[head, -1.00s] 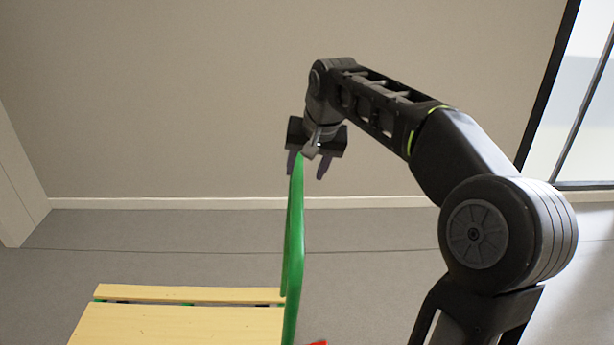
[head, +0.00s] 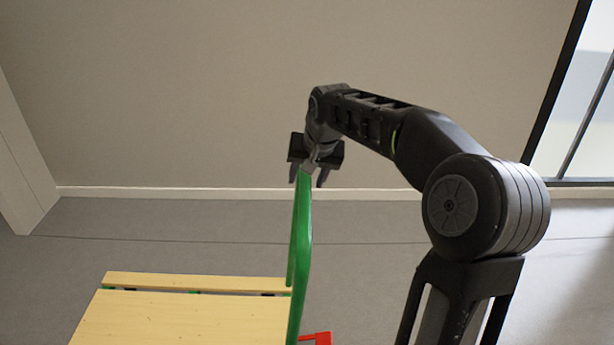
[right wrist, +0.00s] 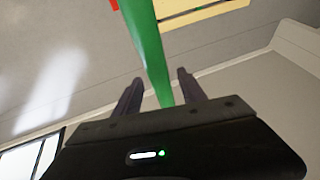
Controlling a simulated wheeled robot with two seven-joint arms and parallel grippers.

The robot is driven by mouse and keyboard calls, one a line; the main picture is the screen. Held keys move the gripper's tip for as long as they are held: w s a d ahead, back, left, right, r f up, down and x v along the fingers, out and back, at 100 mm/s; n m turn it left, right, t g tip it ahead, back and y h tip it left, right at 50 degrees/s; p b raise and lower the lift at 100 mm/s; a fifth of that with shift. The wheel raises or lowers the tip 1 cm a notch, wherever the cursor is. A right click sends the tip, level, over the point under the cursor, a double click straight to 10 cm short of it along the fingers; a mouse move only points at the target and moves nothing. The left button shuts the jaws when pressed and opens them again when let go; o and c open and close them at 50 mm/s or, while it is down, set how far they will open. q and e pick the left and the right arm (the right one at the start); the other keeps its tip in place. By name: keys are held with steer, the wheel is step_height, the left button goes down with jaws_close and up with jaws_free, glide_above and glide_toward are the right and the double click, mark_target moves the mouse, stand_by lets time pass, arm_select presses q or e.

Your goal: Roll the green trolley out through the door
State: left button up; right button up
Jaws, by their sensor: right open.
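The green trolley's handle (head: 301,250) stands upright in the lower middle of the head view. Its wooden deck (head: 180,320) extends to the left of the handle. A small red part (head: 318,337) shows low beside the handle. My right gripper (head: 308,178) is at the top of the handle, with its fingers open. In the right wrist view, the green handle tube (right wrist: 150,55) runs down between the two open fingers (right wrist: 160,88). I cannot tell whether they touch it. My left gripper is not in view.
A beige wall (head: 200,100) with a white skirting stands behind the trolley. A pale frame or post (head: 22,165) is at the left edge. A glazed, dark-framed opening (head: 585,110) is at the right. The grey floor (head: 400,265) around the trolley looks clear.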

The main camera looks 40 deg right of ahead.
steer(key=shift+f, duration=0.1)
steer(key=shift+c, duration=0.6)
jaws_close()
stand_by(0.8)
